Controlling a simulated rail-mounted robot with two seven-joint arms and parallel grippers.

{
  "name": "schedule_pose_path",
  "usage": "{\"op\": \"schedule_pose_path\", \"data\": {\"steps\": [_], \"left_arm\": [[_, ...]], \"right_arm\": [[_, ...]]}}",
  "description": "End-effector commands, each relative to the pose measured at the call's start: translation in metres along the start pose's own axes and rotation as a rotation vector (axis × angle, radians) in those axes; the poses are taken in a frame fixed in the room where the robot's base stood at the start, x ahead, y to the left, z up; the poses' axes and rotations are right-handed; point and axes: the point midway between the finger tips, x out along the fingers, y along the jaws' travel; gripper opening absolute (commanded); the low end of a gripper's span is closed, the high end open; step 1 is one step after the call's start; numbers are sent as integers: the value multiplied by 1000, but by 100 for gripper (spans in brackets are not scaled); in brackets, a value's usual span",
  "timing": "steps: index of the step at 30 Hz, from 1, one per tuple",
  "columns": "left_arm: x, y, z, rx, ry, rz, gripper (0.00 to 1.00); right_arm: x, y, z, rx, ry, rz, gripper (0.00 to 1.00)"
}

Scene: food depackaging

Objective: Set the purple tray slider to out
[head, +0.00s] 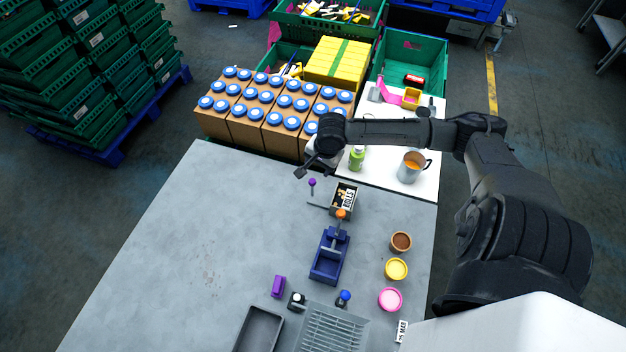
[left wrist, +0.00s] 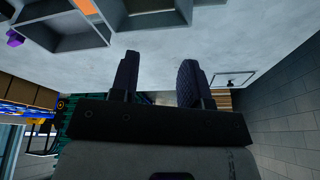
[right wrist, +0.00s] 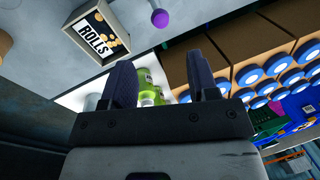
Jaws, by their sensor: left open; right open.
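A purple knob (head: 312,182) on a thin stem stands on the grey table, left of the box marked ROLLS (head: 343,200). The knob also shows at the top of the right wrist view (right wrist: 159,18). A purple block (head: 278,286) lies nearer the front; I cannot tell which purple part is the tray slider, nor its setting. My right gripper (head: 316,168) is open and empty above the table, just beyond the knob and apart from it. My left gripper (left wrist: 158,65) is open and empty in the left wrist view, outside the head view.
A blue fixture (head: 329,258) with an orange knob (head: 340,214) stands mid-table. Several coloured tubs, including a yellow one (head: 397,269), stand at right. A dark tray (head: 259,331) and ribbed grey rack (head: 331,330) are in front. Blue-capped cartons (head: 246,130) border the back. The table's left is clear.

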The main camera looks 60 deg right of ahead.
Motion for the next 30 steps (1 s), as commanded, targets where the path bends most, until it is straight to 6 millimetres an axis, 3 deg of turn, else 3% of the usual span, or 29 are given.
{"op": "schedule_pose_path", "data": {"steps": [6, 15, 21, 30], "left_arm": [[0, 0, 0, 0, 0, 0, 43], [2, 0, 0, 0, 0, 0, 43], [2, 0, 1, 0, 0, 0, 43], [2, 0, 1, 0, 0, 0, 43]], "right_arm": [[43, 0, 0, 3, -1, 1, 54], [88, 0, 0, 0, 0, 2, 54], [103, 0, 0, -2, 1, 1, 54], [107, 0, 0, -3, 1, 0, 54]]}}
